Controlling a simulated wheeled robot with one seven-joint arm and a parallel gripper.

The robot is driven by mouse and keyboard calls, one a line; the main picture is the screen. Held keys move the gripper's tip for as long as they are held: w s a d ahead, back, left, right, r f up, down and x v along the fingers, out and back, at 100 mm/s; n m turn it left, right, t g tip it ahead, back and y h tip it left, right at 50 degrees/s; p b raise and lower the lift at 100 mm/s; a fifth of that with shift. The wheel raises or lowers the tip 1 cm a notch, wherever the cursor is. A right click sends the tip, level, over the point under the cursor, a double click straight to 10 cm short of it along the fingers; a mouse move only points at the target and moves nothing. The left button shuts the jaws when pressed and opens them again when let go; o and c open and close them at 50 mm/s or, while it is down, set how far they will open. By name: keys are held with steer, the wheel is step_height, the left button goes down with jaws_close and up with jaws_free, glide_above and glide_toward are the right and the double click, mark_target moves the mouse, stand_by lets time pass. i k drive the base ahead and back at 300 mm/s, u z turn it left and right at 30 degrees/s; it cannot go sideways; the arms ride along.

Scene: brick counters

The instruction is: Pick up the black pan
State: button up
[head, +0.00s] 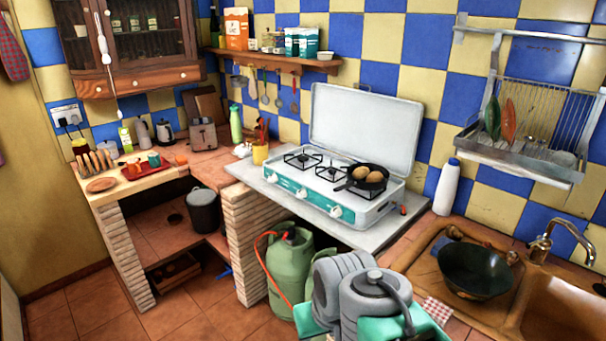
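The black pan (361,187) sits on the right burner of the white and teal camping stove (318,202). Several brown rounded items (375,177), perhaps potatoes or eggs, lie in it. A short handle seems to point toward the front left. The stove's lid stands open behind the pan. My grey and teal arm shows at the bottom, in front of the counter and below the pan in the picture. My gripper cannot be made out in this view.
A dark wok (474,271) rests at the sink on the right, near the tap (556,236). A white bottle (446,187) stands right of the stove. A dish rack (532,128) hangs above. A green gas cylinder (289,265) with an orange hose stands below the stove counter.

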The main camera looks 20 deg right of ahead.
mark_target(361, 184)
steer(key=u, duration=0.65)
steer(key=i, duration=1.2)
steer(key=u, duration=0.3)
steer(key=i, duration=1.05)
steer(key=z, duration=1.05)
steer(key=i, duration=0.75)
steer(key=z, duration=1.15)
steer(key=i, duration=0.25)
steer(key=z, duration=0.2)
